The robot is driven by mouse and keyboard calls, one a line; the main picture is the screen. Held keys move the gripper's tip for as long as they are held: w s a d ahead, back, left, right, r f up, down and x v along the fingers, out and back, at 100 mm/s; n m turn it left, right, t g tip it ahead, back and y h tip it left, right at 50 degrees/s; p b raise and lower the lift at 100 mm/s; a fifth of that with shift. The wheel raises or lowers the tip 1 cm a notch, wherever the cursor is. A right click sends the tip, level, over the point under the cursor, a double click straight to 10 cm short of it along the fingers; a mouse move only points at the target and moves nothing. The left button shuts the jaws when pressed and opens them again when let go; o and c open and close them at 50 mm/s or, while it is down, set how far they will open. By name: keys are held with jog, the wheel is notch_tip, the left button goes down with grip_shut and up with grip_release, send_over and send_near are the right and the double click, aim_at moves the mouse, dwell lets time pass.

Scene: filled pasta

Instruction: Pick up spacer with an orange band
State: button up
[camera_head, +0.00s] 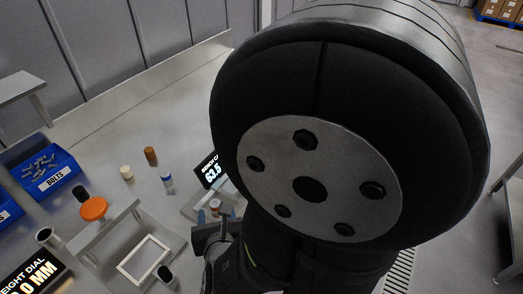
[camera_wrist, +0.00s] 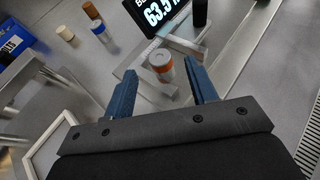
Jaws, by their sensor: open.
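The spacer with an orange band (camera_wrist: 161,67), a short pale grey cylinder, stands upright on the small plate of a bench device. In the wrist view it shows between my two blue fingertips, slightly beyond them, with a gap on each side. My gripper (camera_wrist: 160,75) is open and holds nothing. In the head view my gripper (camera_head: 214,216) is low over the device, and the spacer (camera_head: 215,204) shows small between its fingers. I cannot tell how deep the spacer sits between the fingers.
A display reading 63.5 (camera_head: 211,170) stands just behind the spacer. Brown (camera_head: 150,156), cream (camera_head: 127,173) and blue-banded (camera_head: 167,181) cylinders stand to the left. An orange disc (camera_head: 93,208), a white frame (camera_head: 145,258) and a blue bolts bin (camera_head: 46,172) are further left.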

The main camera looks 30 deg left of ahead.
aim_at(215, 204)
jog(key=shift+x, duration=2.65)
grip_shut()
jog(key=shift+r, duration=0.1)
jog(key=shift+r, duration=1.65)
jog(key=w+d+r, duration=0.6)
jog(key=d+r, duration=0.1)
jog(key=d, duration=0.3)
jog(key=shift+r, duration=0.25)
